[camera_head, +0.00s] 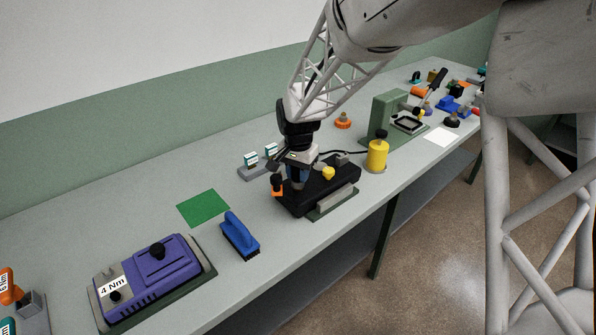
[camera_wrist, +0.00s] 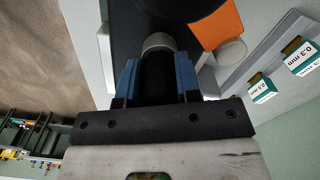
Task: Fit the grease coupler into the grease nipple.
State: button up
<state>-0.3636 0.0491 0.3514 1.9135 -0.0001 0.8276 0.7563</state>
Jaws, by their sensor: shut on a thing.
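My gripper (camera_head: 295,180) is over the left part of a black machine (camera_head: 330,185) on the bench. In the wrist view its two blue fingers (camera_wrist: 157,82) are shut on a dark cylindrical part with a grey metal collar (camera_wrist: 158,42), which I take to be the grease coupler. The coupler's tip points at the black machine body (camera_wrist: 125,30). I cannot tell whether it touches. The grease nipple cannot be made out; the gripper and coupler cover that area. A black hose (camera_head: 345,152) runs between the machine area and a yellow canister (camera_head: 377,156).
The machine has a yellow knob (camera_head: 328,173) and an orange part (camera_head: 277,186) close to my gripper. Small labelled boxes (camera_head: 251,159) stand behind. A blue brush (camera_head: 240,235), green mat (camera_head: 203,207) and purple unit (camera_head: 155,270) lie to the left. A green stand (camera_head: 385,115) is at the right.

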jog(key=shift+f, duration=0.25)
jog(key=o, duration=1)
jog(key=shift+o, duration=0.2)
jog(key=shift+r, duration=0.1)
jog(key=shift+r, duration=3.8)
